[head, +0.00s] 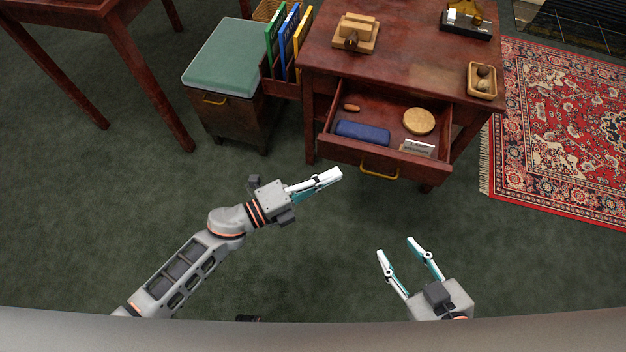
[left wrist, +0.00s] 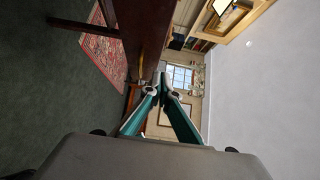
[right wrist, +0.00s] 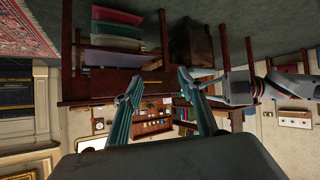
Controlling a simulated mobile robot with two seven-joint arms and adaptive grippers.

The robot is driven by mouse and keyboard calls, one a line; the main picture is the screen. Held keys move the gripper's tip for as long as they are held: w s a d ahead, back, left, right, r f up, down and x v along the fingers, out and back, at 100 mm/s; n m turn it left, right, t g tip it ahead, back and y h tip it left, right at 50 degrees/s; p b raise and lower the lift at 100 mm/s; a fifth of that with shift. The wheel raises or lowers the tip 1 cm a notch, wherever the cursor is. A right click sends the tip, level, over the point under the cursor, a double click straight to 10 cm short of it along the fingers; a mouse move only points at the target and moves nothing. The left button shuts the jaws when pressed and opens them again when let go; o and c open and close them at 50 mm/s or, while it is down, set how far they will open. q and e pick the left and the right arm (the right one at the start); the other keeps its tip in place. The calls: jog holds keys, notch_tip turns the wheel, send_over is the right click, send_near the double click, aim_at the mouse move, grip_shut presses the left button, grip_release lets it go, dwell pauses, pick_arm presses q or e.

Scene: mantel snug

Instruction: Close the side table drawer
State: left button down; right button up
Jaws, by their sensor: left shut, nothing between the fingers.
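The side table (head: 437,82) is dark red wood, and its drawer (head: 345,153) stands pulled out toward me. The drawer has a brass handle (head: 379,172) on its front. Inside lie a blue case (head: 362,132), a round tan disc (head: 418,121), a small brown item (head: 352,107) and a white card (head: 417,147). My left gripper (head: 336,176) is shut and empty, just left of the handle and near the drawer front; I cannot tell if it touches. My right gripper (head: 396,247) is open and empty, lower in the head view, apart from the drawer.
A cabinet with a green cushion (head: 229,57) stands left of the table, with upright binders (head: 287,40) between. A wooden tray (head: 482,80) and a stamp-like block (head: 355,33) rest on the tabletop. A patterned rug (head: 560,130) lies right. The green floor in front is clear.

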aim_at(361, 150)
pick_arm(q)
jog(key=w+d, duration=0.2)
jog(key=w+d+b, duration=0.1)
jog(key=w+d, duration=0.1)
jog(key=w, duration=0.1)
jog(key=shift+f, duration=0.1)
jog(key=shift+w, duration=0.2)
pick_arm(e)
jog(key=shift+w+a+r, duration=0.5)
jog(key=shift+a+r, duration=0.05)
jog(key=shift+a, duration=0.15)
